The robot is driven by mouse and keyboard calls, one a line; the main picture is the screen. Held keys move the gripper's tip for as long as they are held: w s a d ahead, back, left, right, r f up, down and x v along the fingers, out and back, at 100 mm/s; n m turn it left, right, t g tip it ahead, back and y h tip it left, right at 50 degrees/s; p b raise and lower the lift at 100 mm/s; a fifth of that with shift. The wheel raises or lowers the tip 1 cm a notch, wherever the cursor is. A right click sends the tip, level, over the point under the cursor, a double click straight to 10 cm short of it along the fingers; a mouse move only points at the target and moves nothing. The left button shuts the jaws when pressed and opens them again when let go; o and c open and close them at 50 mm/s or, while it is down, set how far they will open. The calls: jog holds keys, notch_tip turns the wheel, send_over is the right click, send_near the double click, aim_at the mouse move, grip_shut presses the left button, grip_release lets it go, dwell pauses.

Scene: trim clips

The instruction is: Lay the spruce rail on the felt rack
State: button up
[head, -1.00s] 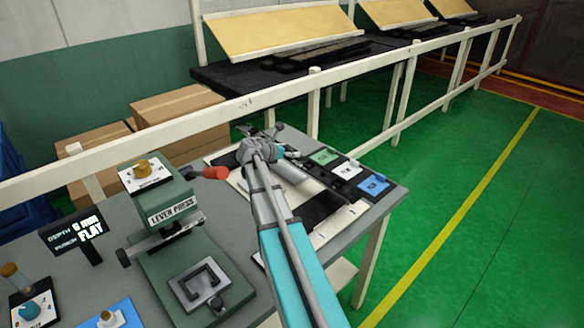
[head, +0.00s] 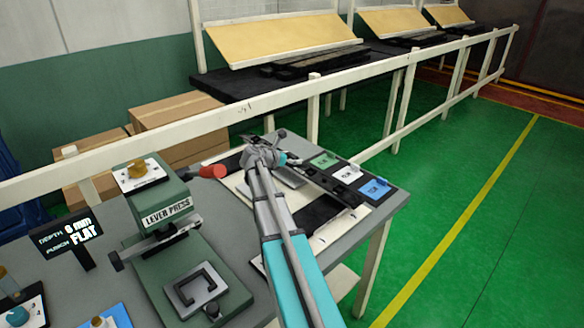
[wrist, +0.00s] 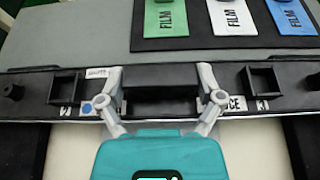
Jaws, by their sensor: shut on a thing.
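The rail is a long black strip (wrist: 30,98) with square sockets and a round peg. A partly hidden label on it ends in "CE". My gripper (wrist: 160,92) is shut on the black block at the rail's middle. In the head view, my gripper (head: 268,157) is over the far part of the bench, with the rail (head: 335,187) running to its lower right. A pale board with black felt-like strips (wrist: 302,150), seemingly the felt rack, lies below the rail. I cannot tell whether the rail touches it.
A black tray with green (head: 324,160), white (head: 347,172) and blue (head: 374,188) film cards lies beyond the rail. A green lever press (head: 165,200) with a red knob stands left of my arm. A pale railing (head: 230,108) runs behind the bench.

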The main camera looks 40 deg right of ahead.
aim_at(292, 165)
jog(key=shift+f+b, duration=1.35)
jog(key=shift+f, duration=0.3)
jog(key=shift+f, duration=0.1)
jog(key=o, duration=1.1)
jog(key=shift+c, duration=0.2)
jog(key=shift+a+r, duration=0.15)
jog(key=shift+r, duration=0.15)
jog(key=p+v, duration=0.4)
jog(key=v, duration=0.6)
jog(key=shift+a+r, duration=0.2)
jog(key=shift+a+r+p, duration=0.1)
jog(key=shift+a+p, duration=0.25)
jog(key=shift+a, duration=0.15)
jog(key=shift+s, duration=0.1)
